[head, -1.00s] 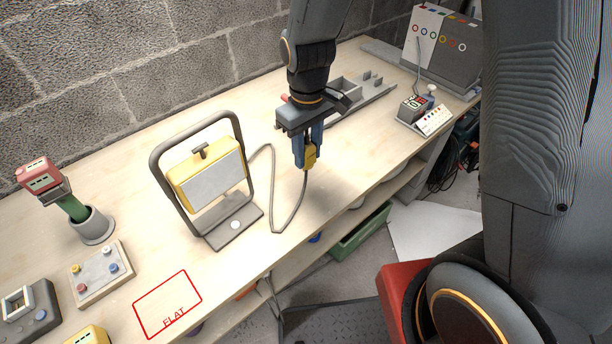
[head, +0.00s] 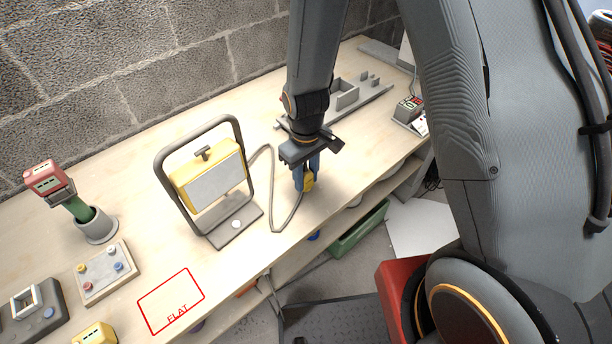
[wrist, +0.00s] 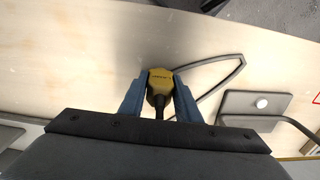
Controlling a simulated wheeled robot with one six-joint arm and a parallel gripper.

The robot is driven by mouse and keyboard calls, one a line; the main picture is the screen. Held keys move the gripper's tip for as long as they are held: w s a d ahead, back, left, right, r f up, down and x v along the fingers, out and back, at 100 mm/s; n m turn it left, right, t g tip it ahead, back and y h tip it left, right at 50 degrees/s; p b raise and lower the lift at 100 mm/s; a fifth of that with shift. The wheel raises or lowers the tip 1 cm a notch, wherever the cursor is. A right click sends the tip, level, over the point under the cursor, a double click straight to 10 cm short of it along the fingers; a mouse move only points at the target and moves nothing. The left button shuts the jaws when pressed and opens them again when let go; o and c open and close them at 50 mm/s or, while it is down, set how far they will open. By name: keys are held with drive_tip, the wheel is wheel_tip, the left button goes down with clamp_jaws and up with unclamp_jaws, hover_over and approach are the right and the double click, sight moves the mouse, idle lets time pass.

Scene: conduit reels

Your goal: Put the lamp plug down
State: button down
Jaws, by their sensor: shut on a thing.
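The yellow lamp plug (head: 308,182) is between the blue fingers of my gripper (head: 306,180), low at the bench top to the right of the lamp. In the wrist view my gripper (wrist: 160,98) is shut on the plug (wrist: 161,80), one finger on each side. The plug's dark cord leaves it and joins a grey cable (head: 273,190) that loops to the lamp. The lamp (head: 209,178) is a yellow work light in a grey tube frame, upright on the bench. Whether the plug touches the wood I cannot tell.
The bench top (head: 350,165) around my gripper is mostly clear, with its front edge close by. A red outlined area marked FLAT (head: 171,301) lies front left. A button board (head: 104,272) and a grey cup (head: 96,226) stand further left.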

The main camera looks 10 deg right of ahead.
drive_tip(key=shift+f, duration=0.35)
drive_tip(key=shift+f, duration=0.1)
drive_tip(key=c, duration=1.3)
unclamp_jaws()
